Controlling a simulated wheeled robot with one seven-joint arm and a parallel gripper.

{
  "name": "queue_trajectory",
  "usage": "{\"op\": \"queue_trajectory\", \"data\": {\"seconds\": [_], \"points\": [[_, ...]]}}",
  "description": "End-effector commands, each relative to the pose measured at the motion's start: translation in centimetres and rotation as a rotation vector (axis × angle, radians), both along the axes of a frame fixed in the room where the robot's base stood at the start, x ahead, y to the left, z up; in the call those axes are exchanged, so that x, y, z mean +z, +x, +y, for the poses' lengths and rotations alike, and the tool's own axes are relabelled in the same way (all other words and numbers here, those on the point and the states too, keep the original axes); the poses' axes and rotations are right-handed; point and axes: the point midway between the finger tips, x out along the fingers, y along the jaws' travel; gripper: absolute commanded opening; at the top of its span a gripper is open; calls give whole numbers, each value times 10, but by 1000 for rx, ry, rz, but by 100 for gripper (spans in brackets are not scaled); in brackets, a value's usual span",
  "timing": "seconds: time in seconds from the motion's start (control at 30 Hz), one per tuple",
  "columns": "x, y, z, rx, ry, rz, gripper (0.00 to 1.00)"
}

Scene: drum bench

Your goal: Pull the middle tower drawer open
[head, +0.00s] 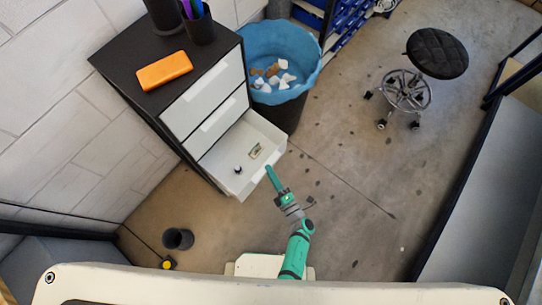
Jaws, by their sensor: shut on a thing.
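The drawer tower (129,64) has a dark top and sides and white fronts, and it stands against the left wall. Two closed fronts, an upper one (203,95) and a second one (219,126), sit above an open white drawer (222,160). The open drawer sticks out towards me and holds a small dark item (238,170) and a small flat card-like item (256,151). Whether another drawer lies beneath it is hidden. My gripper (269,171) is at the open drawer's outer front and is shut on it. The exact contact is too small to see.
An orange box (164,71) and a dark pen cup (200,27) stand on the tower. A blue-lined bin (261,44) with crumpled paper stands close beside it. A black cup (178,239) is on the floor at left. A stool (437,53) stands at upper right; floor between is clear.

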Motion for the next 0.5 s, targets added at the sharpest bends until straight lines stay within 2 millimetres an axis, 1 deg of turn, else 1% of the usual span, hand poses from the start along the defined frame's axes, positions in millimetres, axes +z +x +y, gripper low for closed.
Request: {"op": "queue_trajectory", "data": {"seconds": [0.03,0.2,0.23,0.27,0.3,0.5], "points": [[-8,-4,-2,-6,-9,17,0],[-8,-4,-1,-5,-9,17,0],[-8,-4,-1,-5,-9,17,23],[-8,-4,-1,-5,-9,17,30],[-7,-4,-1,-4,-9,16,34],[-4,-2,-1,-4,-6,9,34]]}}
